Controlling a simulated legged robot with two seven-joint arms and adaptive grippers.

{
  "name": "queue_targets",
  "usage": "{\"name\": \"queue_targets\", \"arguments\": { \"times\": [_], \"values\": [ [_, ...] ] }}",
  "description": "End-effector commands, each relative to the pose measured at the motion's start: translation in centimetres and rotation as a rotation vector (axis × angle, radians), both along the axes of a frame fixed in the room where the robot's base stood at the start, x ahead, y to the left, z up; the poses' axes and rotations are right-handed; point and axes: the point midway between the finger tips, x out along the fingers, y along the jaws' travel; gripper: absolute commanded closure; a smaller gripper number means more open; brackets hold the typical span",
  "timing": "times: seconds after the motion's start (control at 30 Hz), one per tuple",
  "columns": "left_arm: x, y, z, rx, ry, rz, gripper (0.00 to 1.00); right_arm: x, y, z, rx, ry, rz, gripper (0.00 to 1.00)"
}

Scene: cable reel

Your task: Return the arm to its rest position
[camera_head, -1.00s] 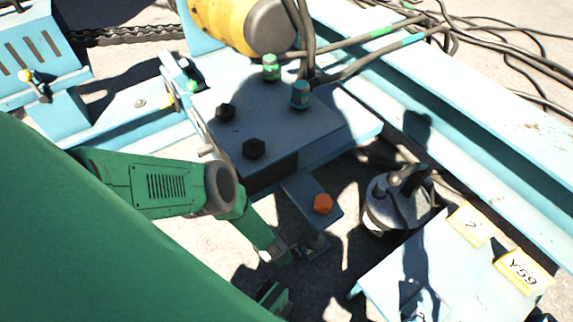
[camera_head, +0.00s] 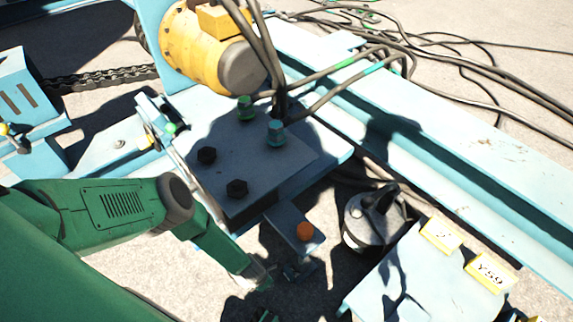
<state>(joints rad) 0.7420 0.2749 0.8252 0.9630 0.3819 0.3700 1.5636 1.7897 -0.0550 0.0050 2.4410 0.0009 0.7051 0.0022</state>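My green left arm (camera_head: 125,208) comes in from the left, bends at a grey joint and reaches down toward the lower middle. My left gripper (camera_head: 262,280) is at its end, small, partly in shadow, low over the ground. A small dark green part (camera_head: 267,316) at the bottom edge is cut off and unclear. I cannot identify my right gripper.
A blue machine plate (camera_head: 255,160) with bolts lies ahead, below a yellow motor (camera_head: 195,50). A dark round device (camera_head: 372,218) stands right of the bracket. A pale blue table (camera_head: 425,285) with yellow tags is at lower right. Cables (camera_head: 440,80) run across the upper right.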

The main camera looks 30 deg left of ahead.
Motion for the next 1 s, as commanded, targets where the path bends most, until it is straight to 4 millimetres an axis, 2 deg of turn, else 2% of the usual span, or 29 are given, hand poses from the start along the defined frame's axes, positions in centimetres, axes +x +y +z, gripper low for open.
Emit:
{"name": "queue_targets", "arguments": {
  "times": [0.23,0.33,0.43,0.5,0.6,0.67,0.77,0.9,1.0],
  "values": [
    [0.1,-0.4,0.3,-0.002,-0.002,-0.016,1.00,0.0,0.0,0.0,0.000,0.000,-0.001,0.60],
    [0.5,-2.4,2.1,-0.005,-0.016,-0.127,1.00,0.0,0.0,0.6,0.000,0.001,-0.001,0.60],
    [0.6,-6.1,6.3,0.003,-0.053,-0.400,1.00,0.0,0.0,1.7,0.000,0.000,-0.001,0.60],
    [0.0,-8.5,10.1,0.025,-0.091,-0.665,1.00,0.0,0.0,2.7,0.000,0.000,0.000,0.60],
    [-1.7,-10.0,15.8,0.082,-0.147,-1.069,1.00,0.0,0.0,4.2,0.000,0.000,0.000,0.60],
    [-3.0,-9.8,19.1,0.124,-0.174,-1.304,1.00,0.0,0.0,5.0,0.000,0.000,0.000,0.60],
    [-5.3,-7.7,24.5,0.203,-0.204,-1.680,1.00,0.0,0.0,6.3,0.000,0.000,-0.001,0.60],
    [-8.3,-2.5,32.5,0.313,-0.202,-2.167,1.00,0.0,0.0,8.1,0.000,0.000,-0.001,0.60],
    [-9.9,1.2,37.4,0.368,-0.173,-2.431,1.00,0.0,0.0,9.0,0.000,0.000,-0.001,0.60]
  ]
}}
